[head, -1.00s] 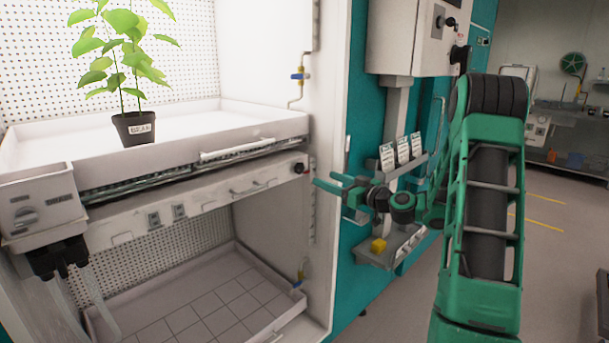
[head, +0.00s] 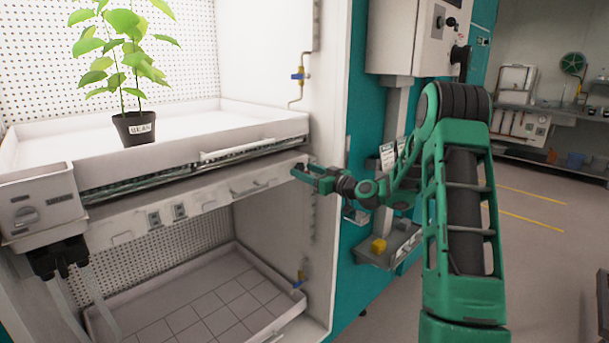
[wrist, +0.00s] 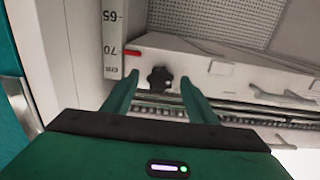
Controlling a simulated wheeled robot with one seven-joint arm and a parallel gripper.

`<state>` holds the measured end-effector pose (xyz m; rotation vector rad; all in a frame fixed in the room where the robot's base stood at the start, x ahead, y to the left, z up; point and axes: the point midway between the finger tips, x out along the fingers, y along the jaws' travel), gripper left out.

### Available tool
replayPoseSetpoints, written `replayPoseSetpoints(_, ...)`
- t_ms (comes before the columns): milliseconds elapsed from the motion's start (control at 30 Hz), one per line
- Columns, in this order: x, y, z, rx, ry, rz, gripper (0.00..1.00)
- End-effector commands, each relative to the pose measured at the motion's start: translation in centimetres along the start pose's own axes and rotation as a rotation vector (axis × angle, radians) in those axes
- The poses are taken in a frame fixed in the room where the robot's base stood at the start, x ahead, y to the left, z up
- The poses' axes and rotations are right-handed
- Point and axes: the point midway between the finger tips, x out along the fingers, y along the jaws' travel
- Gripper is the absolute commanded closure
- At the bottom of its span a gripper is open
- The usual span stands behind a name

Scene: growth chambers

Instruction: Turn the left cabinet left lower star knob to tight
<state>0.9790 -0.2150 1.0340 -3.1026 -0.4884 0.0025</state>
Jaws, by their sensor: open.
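The dark star knob (wrist: 160,79) is on the right-hand end of the white shelf beam's front in the head view, and its lobed face shows in the wrist view. My gripper (head: 300,172) is open and empty, with its green fingers at that end of the beam. In the wrist view the fingertips (wrist: 160,92) lie to either side of the knob, with the knob framed between them. I cannot tell whether they touch it. In the head view the fingers hide the knob.
A white beam (head: 206,199) runs below the upper tray (head: 240,120) with a potted plant (head: 133,127). A height scale (wrist: 112,40) with a red mark stands beside the knob. A small shelf with a yellow block (head: 378,245) sits right of the cabinet opening.

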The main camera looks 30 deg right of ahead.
Motion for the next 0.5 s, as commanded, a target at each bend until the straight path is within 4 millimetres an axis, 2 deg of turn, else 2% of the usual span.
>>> replayPoseSetpoints(133,-0.01,-0.01,-0.01,0.0,0.0,0.0,0.47)
replayPoseSetpoints(300,-0.02,0.0,-0.01,0.0,0.0,0.0,0.88)
replayPoseSetpoints(500,-0.03,0.03,-0.02,0.004,0.0,0.0,0.88)
